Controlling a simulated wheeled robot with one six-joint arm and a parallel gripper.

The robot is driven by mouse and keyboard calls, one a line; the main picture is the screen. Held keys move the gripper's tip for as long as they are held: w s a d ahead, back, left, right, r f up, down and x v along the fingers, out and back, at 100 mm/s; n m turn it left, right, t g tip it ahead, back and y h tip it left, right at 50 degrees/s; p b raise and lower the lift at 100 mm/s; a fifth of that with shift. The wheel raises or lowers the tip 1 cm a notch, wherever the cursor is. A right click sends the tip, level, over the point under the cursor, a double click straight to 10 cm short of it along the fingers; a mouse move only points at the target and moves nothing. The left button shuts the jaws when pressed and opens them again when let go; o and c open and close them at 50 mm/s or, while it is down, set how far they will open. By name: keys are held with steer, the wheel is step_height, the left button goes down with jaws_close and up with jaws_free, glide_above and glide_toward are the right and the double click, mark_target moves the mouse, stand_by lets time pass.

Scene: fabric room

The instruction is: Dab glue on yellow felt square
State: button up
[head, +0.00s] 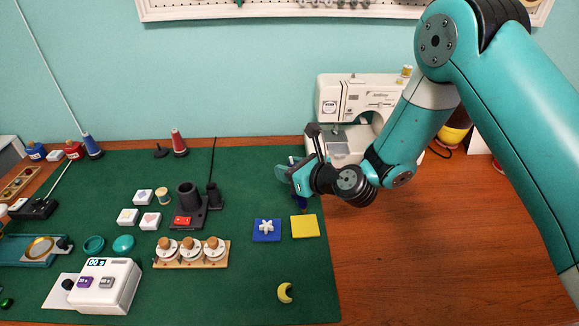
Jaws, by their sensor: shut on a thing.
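The yellow felt square (304,226) lies flat on the green mat near its right edge. My gripper (297,180) is above and behind it, shut on a slim dark blue thing (303,201), which looks like the glue bottle. Its lower end points down over the back edge of the yellow square. Most of it is hidden by my gripper, and I cannot tell whether its tip touches the felt. No glue can be made out on the yellow square.
A blue square with a white star (267,229) lies just left of the yellow one. A yellow crescent (285,293) lies in front. A wooden rack with several knobs (191,254) stands to the left, and a sewing machine (346,97) behind. The wooden table (430,260) at right is clear.

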steer(key=shift+f+b, duration=2.05)
steer(key=shift+f, duration=0.15)
steer(key=shift+f, duration=0.3)
step_height(320, 180, up, 6)
steer(key=p, duration=0.6)
steer(key=shift+r, duration=0.1)
